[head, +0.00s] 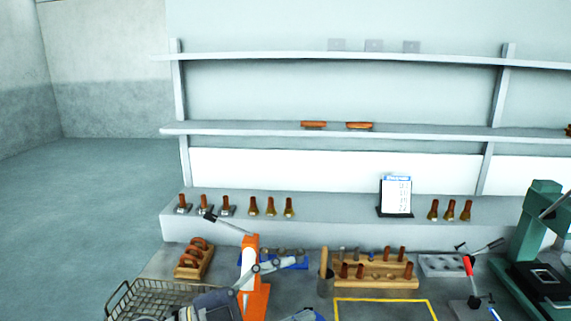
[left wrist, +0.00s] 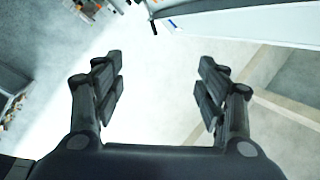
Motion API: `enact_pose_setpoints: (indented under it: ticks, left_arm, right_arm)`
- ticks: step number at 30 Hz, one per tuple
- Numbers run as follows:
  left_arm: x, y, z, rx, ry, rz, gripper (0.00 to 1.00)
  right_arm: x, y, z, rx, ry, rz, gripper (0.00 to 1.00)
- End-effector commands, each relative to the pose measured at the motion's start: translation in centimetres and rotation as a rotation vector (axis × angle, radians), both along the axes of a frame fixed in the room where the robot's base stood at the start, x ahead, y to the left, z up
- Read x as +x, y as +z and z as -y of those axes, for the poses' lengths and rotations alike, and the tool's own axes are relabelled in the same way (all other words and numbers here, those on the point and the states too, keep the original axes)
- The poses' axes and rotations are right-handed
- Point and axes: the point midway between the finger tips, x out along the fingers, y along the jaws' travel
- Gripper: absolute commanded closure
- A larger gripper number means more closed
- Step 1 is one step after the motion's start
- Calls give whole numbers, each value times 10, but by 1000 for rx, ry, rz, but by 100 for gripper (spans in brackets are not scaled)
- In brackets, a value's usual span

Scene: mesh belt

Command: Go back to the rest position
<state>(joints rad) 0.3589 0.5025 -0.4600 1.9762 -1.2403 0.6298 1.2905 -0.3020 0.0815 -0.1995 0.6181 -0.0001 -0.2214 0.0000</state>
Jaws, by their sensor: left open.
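My left gripper (head: 278,283) is at the bottom of the head view, over the front of the workbench and just right of the wire basket. Its dark body and a pale finger show in front of the orange lever tool; the lower part is cut off. In the left wrist view my left gripper (left wrist: 160,64) has its two dark fingers wide apart. Nothing is between them, only a pale surface beyond. My right gripper does not clearly show.
A wire basket (head: 150,296), an orange lever tool (head: 250,256), a wooden rack of pegs (head: 375,280) and a green press (head: 535,235) crowd the bench. Copper-topped parts stand on the ledge behind, near a paper stand (head: 396,196). Open floor (head: 90,200) lies left.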

Motion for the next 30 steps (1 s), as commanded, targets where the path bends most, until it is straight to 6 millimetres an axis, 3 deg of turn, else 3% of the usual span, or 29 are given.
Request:
enact_pose_setpoints:
  ticks: [4,8,11,16,20,24,27,30]
  left_arm:
    - [17,31,-32,-273,234,-24,34]
    - [37,29,-81,-436,491,-107,34]
    - [49,6,-122,-504,702,-216,34]
    - [44,-70,-186,-495,1043,-476,34]
    - [13,-146,-218,-388,1253,-731,34]
    - [-46,-223,-232,-195,1388,-1026,34]
    - [-92,-262,-232,-50,1418,-1206,34]
    - [-134,-287,-227,79,1413,-1352,34]
  right_arm:
    - [1,0,0,0,0,2,100]
    - [1,0,0,1,0,3,100]
    - [2,0,0,1,0,5,100]
    - [4,0,-1,1,0,7,100]
    - [4,0,-1,1,0,7,100]
    - [4,0,-2,3,-1,8,100]
    - [4,0,-3,4,-1,7,100]
    - [4,0,-3,5,-1,7,100]
